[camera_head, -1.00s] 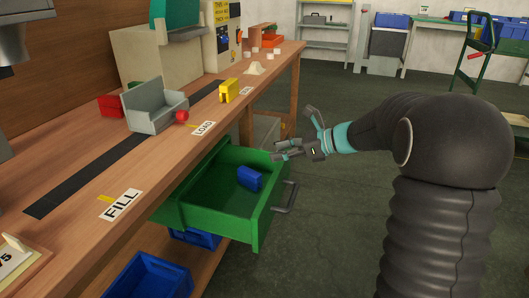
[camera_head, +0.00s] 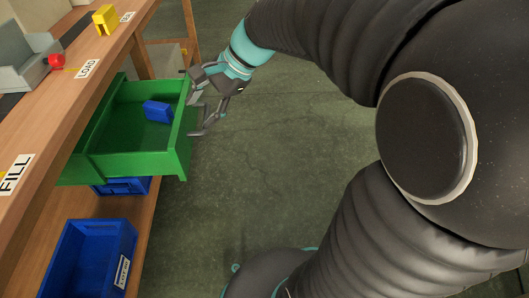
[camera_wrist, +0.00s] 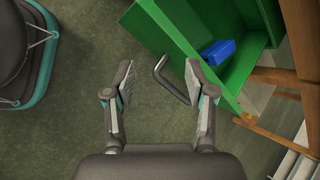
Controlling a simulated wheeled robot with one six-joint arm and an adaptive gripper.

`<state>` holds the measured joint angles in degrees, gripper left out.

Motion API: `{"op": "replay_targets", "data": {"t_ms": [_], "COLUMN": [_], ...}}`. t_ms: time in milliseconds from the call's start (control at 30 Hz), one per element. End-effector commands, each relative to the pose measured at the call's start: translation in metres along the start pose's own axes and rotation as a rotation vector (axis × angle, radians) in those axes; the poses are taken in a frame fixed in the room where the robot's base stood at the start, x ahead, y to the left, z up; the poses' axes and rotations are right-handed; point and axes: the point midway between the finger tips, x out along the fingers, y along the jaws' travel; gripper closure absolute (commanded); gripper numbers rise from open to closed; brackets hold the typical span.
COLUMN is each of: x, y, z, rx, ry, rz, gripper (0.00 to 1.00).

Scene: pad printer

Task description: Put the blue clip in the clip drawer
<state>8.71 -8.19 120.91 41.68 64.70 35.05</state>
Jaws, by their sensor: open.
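The blue clip (camera_head: 157,111) lies inside the open green drawer (camera_head: 140,163), on its floor near the front panel. The clip also shows in the wrist view (camera_wrist: 218,52), inside the drawer (camera_wrist: 182,32). My gripper (camera_head: 201,99) is just outside the drawer's front, by the grey drawer handle (camera_head: 207,128). In the wrist view, my gripper (camera_wrist: 158,85) is open and its fingers are spread wide. The handle (camera_wrist: 168,78) shows in the gap between the fingertips, with nothing gripped. I cannot tell whether the gripper touches the handle.
The wooden bench (camera_head: 60,100) runs along the left, above the drawer. A yellow clip (camera_head: 105,19), a red ball (camera_head: 56,60) and a grey fixture (camera_head: 22,58) are on it. A blue bin (camera_head: 88,252) sits on the lower shelf.

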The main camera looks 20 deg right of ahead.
Motion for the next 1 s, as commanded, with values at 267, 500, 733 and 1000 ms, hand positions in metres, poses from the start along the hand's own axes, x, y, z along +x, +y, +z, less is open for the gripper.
{"op": "replay_targets", "data": {"t_ms": [267, 500, 733, 1000], "x": [-0.028, -0.05, -0.059, -0.059], "y": [0.089, 0.146, 0.166, 0.167], "z": [0.025, 0.024, 0.02, 0.019], "rx": [-0.573, -1.001, -1.175, -1.185], "ry": [0.273, 0.464, 0.538, 0.541], "rz": [0.17, 0.334, 0.415, 0.422], "gripper": [0.45, 0.45, 0.45, 0.45]}}
